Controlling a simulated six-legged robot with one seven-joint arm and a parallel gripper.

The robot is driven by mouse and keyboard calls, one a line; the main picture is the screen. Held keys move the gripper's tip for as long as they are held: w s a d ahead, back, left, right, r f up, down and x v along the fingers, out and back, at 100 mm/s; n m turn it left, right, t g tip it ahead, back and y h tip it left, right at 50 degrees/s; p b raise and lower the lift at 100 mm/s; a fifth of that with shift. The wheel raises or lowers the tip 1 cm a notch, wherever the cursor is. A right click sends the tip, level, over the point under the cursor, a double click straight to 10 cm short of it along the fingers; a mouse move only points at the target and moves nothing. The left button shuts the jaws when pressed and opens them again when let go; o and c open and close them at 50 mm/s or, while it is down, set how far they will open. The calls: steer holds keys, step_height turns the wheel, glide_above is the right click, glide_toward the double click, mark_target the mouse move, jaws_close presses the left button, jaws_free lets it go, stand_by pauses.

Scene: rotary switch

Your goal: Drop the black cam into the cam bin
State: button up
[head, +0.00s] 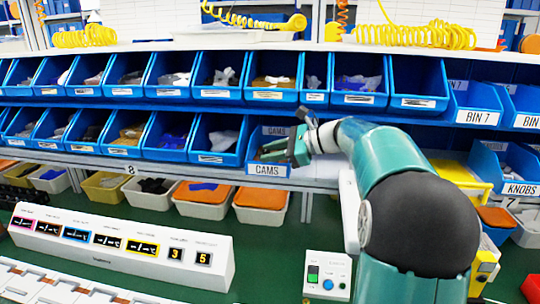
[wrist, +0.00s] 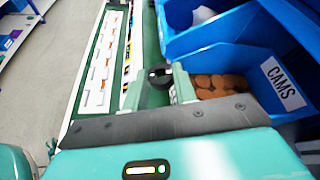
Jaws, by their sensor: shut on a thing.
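My gripper (wrist: 161,82) is shut on a black cam (wrist: 157,72), a dark rounded piece held between the green fingertips. The cam bin (wrist: 262,52) is blue, carries a white CAMS label and holds several brown round pieces. In the wrist view the cam is just left of the bin's opening, apart from the brown pieces. In the head view my gripper (head: 284,151) is at the front of the CAMS bin (head: 266,169), partly covering its opening; the cam cannot be made out clearly there.
Rows of blue bins (head: 216,137) stand close on the left, with a KNOBS bin (head: 521,189) at the right. White tubs (head: 203,208) sit below. A long white panel with displays (head: 120,243) and a small button box (head: 327,276) stand on the green surface.

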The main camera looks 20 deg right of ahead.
steer(key=shift+w+d+f, duration=0.2)
steer(key=shift+w+d, duration=0.35)
steer(key=shift+w, duration=0.35)
steer(key=shift+w+d+f, duration=0.15)
steer(key=shift+w+d, duration=0.45)
steer(key=shift+w, duration=0.25)
steer(key=shift+w+d+f, duration=0.2)
steer(key=shift+w+d, duration=0.35)
steer(key=shift+w, duration=0.35)
steer(key=o, duration=1)
steer(key=v, duration=1.4)
steer(key=shift+a, duration=0.1)
